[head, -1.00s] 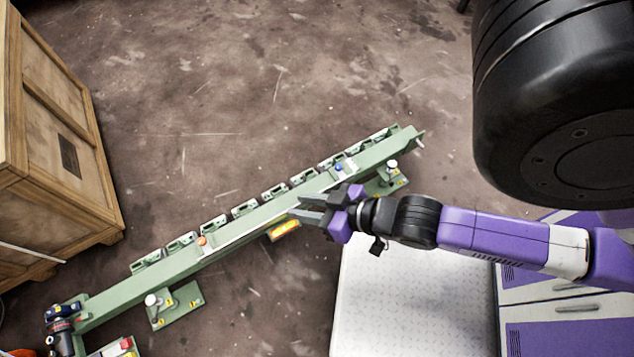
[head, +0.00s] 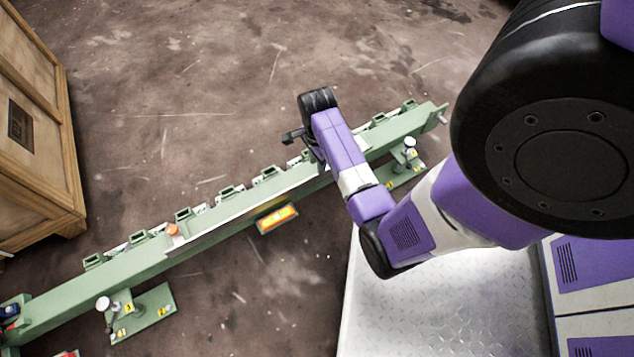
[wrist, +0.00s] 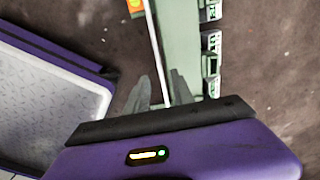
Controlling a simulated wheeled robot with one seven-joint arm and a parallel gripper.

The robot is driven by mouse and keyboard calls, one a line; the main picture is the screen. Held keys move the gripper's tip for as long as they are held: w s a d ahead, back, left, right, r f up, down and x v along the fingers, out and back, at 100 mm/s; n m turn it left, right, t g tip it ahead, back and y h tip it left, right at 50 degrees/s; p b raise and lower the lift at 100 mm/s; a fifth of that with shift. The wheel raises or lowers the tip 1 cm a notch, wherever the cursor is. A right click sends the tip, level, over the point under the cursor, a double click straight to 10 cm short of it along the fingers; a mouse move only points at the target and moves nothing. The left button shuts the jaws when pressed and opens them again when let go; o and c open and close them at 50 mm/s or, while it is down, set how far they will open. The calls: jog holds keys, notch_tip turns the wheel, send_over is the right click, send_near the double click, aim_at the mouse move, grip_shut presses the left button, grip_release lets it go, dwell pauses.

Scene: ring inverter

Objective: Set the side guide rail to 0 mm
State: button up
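The side guide rail (head: 120,274) is a long green beam running from lower left to upper right in the head view. It also shows in the wrist view (wrist: 184,45). Two green brackets with silver-topped posts and yellow marks stand along its near side: a left one (head: 142,312) and a right one (head: 401,178). I cannot read any scale.
A wooden crate (head: 35,150) stands at left. The floor behind the rail is clear. My white base deck lies at the near right.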

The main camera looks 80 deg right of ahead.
aim_at(317, 175)
jog(key=shift+f+b, duration=0.4)
jog(key=shift+f, duration=0.35)
notch_tip(317, 175, down, 6)
jog(key=b, duration=0.3)
jog(key=shift+f, duration=0.2)
jog(key=shift+c, duration=0.2)
grip_shut()
dwell(0.5)
